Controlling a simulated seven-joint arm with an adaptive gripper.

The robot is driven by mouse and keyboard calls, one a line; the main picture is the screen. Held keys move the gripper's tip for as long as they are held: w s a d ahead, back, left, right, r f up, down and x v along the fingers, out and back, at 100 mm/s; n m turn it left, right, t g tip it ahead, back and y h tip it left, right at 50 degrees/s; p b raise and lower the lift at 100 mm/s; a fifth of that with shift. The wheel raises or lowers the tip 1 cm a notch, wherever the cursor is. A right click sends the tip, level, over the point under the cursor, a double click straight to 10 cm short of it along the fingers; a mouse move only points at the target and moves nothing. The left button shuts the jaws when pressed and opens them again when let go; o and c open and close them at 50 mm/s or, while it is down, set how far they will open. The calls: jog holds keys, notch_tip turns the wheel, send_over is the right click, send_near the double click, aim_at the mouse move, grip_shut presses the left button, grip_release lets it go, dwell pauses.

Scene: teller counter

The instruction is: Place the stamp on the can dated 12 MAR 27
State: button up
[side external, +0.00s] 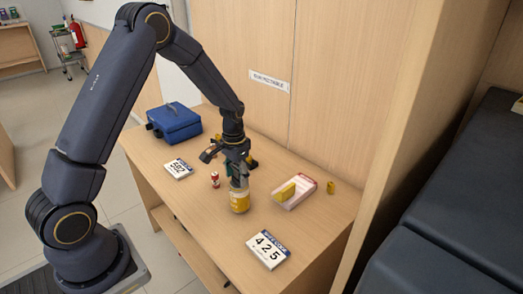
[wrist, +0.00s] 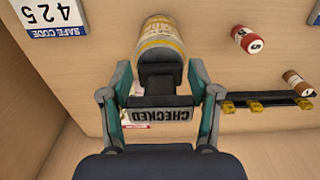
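My gripper (wrist: 158,84) is shut on a dark stamp (wrist: 158,114) with a plate reading CHECKED, upside down in the wrist view. In the side view, my gripper (side external: 238,160) is directly above a yellow and white can (side external: 240,201) standing upright on the counter. The can also shows beyond the stamp in the wrist view (wrist: 160,36). The stamp overlaps the can's near edge there; I cannot tell whether they touch. A smaller red and white can (side external: 214,179) stands to the left; it also shows in the wrist view (wrist: 247,39). No date on any can is readable.
A SAFE CODE card 425 (side external: 268,250) lies at the front and a card 592 (side external: 178,168) at the left. A blue case (side external: 174,122) is behind. A pink-white tray (side external: 305,192) lies right. A brown can (wrist: 297,83) stands by a black rack (wrist: 245,98).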

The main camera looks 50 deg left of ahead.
aim_at(236, 167)
jog(key=shift+o, duration=1.2)
notch_tip(236, 167, up, 12)
jog(key=shift+r, duration=0.15)
jog(key=s+d+r+t, duration=0.2)
jog(key=s+d+r, duration=0.3)
jog(key=s+r, duration=0.4)
jog(key=s+d+r+t, duration=0.1)
jog(key=s+d, duration=0.1)
jog(key=s, duration=0.4)
jog(key=s+d+r+t, duration=0.2)
jog(key=s, duration=0.3)
jog(key=shift+s+t, duration=0.3)
jog(key=shift+s, duration=0.05)
